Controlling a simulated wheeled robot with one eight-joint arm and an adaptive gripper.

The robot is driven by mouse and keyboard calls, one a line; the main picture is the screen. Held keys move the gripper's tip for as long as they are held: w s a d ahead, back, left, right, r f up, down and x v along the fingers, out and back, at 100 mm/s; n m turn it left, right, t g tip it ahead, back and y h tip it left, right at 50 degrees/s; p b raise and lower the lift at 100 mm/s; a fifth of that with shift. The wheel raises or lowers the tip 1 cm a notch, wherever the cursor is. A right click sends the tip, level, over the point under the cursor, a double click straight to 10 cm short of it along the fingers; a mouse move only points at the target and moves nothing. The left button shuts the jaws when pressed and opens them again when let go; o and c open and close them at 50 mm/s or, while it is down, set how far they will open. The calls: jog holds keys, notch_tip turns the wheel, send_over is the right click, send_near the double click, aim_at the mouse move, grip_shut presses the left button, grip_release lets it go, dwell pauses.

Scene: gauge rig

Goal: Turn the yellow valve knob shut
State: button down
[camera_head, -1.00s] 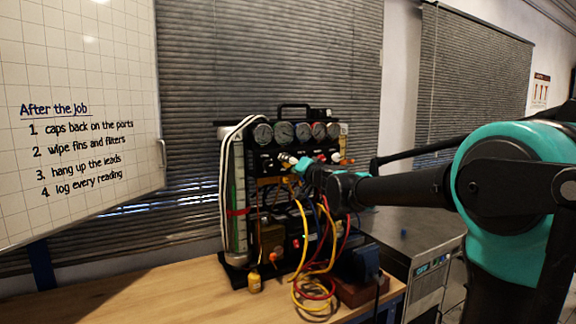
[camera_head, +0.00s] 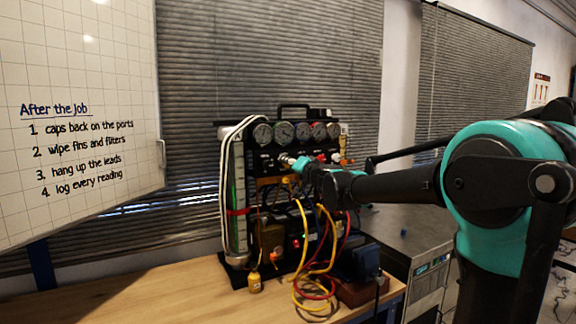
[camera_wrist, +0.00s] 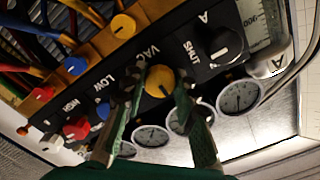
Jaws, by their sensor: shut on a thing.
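The yellow valve knob (camera_wrist: 159,81) sits on the dark manifold panel beside the VAC label in the wrist view. My gripper (camera_wrist: 161,80) has its two green fingers on either side of the knob and is shut on it. The fingers hide parts of the knob's sides. In the head view my gripper (camera_head: 299,164) reaches the front of the gauge rig (camera_head: 238,200) from the right, below the row of gauges. The knob is too small and covered to make out there.
Gauges (camera_wrist: 239,96) line the panel's edge. Yellow and red hoses (camera_head: 328,240) hang below.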

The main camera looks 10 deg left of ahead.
jog(key=shift+m, duration=0.3)
jog(key=m, duration=0.3)
jog(key=shift+m, duration=0.3)
jog(key=m, duration=0.4)
jog(key=shift+m, duration=0.3)
jog(key=m, duration=0.4)
jog(key=shift+m, duration=2.5)
jog(key=c, duration=1.2)
grip_release()
jog(key=shift+o, duration=0.2)
